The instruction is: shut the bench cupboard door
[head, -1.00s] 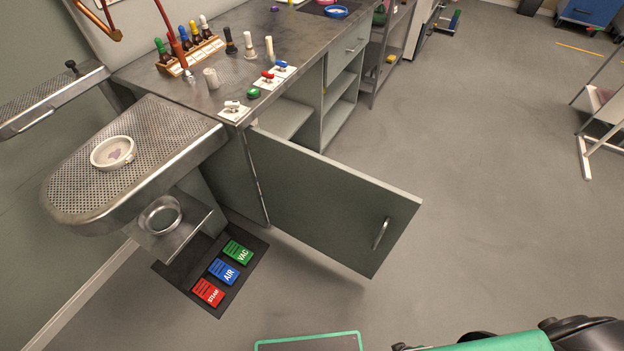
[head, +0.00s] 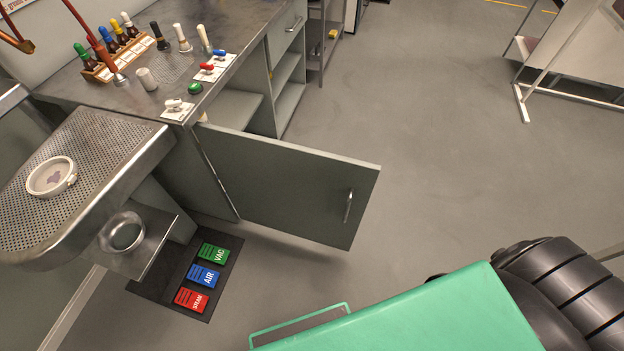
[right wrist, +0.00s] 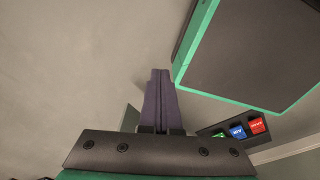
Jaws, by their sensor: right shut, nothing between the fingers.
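The bench cupboard door (head: 290,185) is a grey-green panel hinged at its left edge. In the head view it stands wide open, swung out from the bench over the floor. Its metal handle (head: 348,206) is near the free right edge. The open cupboard (head: 230,108) shows behind the door's top edge. My right gripper (right wrist: 160,75) shows only in the right wrist view, its dark fingers together and empty. A grey-green panel behind the fingers is too hidden to identify. My left gripper is in neither current view.
The steel bench top (head: 120,95) carries bottles, knobs and switches. A perforated ironing board (head: 100,150) juts out at left. Red, blue and green pedals (head: 205,277) lie below it and show in the right wrist view (right wrist: 238,132). A white-framed stand (head: 522,105) is at right. The floor between is clear.

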